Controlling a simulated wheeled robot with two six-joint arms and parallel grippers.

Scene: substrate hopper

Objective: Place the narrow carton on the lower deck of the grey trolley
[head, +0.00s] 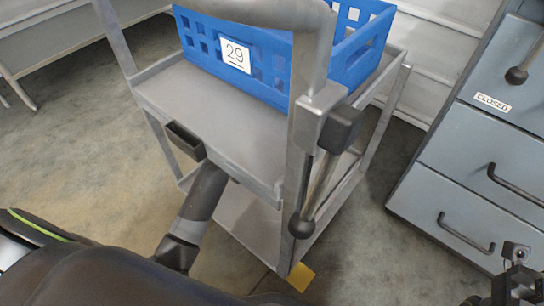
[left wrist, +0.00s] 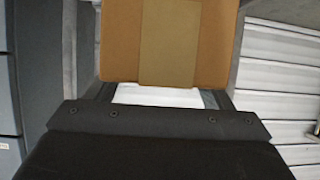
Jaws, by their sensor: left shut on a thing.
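The grey trolley (head: 225,120) stands in the middle of the head view, with a lower deck (head: 250,222) partly visible under its upper one. My left arm reaches in from the left to below the upper deck's near edge, where its gripper is hidden in the head view. In the left wrist view my left gripper (left wrist: 160,93) is shut on the narrow carton (left wrist: 215,40), a brown box with a tape band. The carton is hidden in the head view; I cannot tell whether it touches the deck. My right gripper (head: 515,283) shows partly at lower right; its jaws are unclear.
A blue crate (head: 268,65) labelled 29 sits on the upper deck. A trolley post and a dark-knobbed lever (head: 318,185) stand at the near right corner. A small black holder (head: 185,141) is on the near edge. A grey drawer cabinet (head: 470,165) stands right, with floor between.

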